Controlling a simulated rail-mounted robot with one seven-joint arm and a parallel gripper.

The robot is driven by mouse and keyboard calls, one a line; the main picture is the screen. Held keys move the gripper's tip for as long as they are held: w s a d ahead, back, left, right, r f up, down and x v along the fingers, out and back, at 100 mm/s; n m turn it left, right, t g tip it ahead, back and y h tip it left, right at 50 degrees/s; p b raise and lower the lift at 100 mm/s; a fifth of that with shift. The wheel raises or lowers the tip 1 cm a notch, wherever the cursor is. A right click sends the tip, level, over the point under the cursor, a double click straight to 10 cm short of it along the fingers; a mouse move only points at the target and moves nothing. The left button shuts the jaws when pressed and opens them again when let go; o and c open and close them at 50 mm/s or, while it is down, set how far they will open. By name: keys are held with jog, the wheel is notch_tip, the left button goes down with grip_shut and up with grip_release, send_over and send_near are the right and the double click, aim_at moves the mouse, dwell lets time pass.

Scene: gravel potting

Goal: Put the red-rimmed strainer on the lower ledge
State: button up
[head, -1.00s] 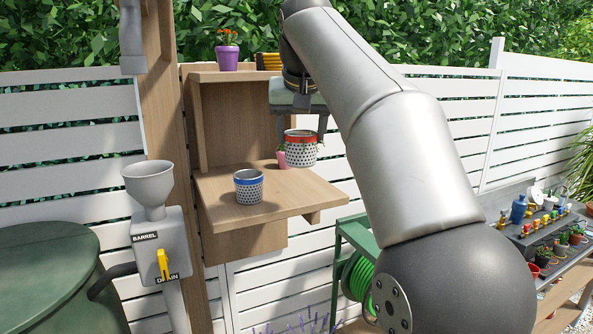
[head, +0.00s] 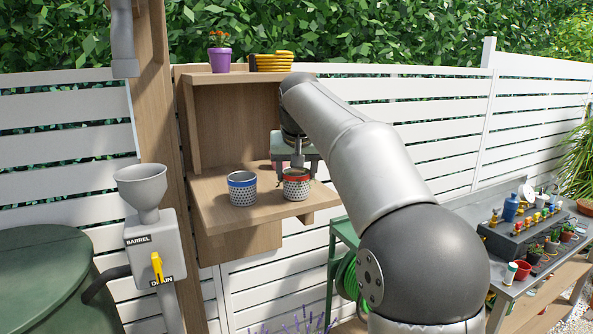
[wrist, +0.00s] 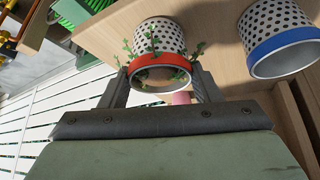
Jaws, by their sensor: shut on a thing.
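The red-rimmed strainer (head: 296,186) is upright at the right front part of the lower ledge (head: 217,192). My gripper (head: 298,168) is shut on it from above. In the wrist view the red rim (wrist: 160,68) lies between my gripper's two fingers (wrist: 163,80). The strainer's base is at or just above the ledge; I cannot tell if it touches. A blue-rimmed strainer (head: 242,190) stands on the same ledge just to the left, with a small gap between the two.
A pink pot (wrist: 181,98) with green sprigs is close behind the held strainer, mostly hidden in the head view. A funnel (head: 143,187) stands left.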

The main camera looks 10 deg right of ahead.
jog(key=shift+f, duration=0.1)
jog(key=o, duration=1)
jog(key=shift+s+r, duration=0.1)
jog(key=shift+r, duration=0.25)
jog(key=d+v, duration=0.1)
jog(key=v, duration=1.1)
jog(key=s+f+n+g, duration=0.1)
jog(key=s+f+g, duration=0.1)
jog(key=s+f, duration=1.3)
jog(key=s+f+g+y, duration=0.1)
jog(key=s+f+g, duration=0.2)
jog(key=s+f, duration=1.3)
notch_tip(320, 180, down, 7)
jog(key=shift+a+r+n+p, duration=0.1)
jog(key=shift+a+n+p, duration=0.2)
jog(key=shift+n, duration=0.1)
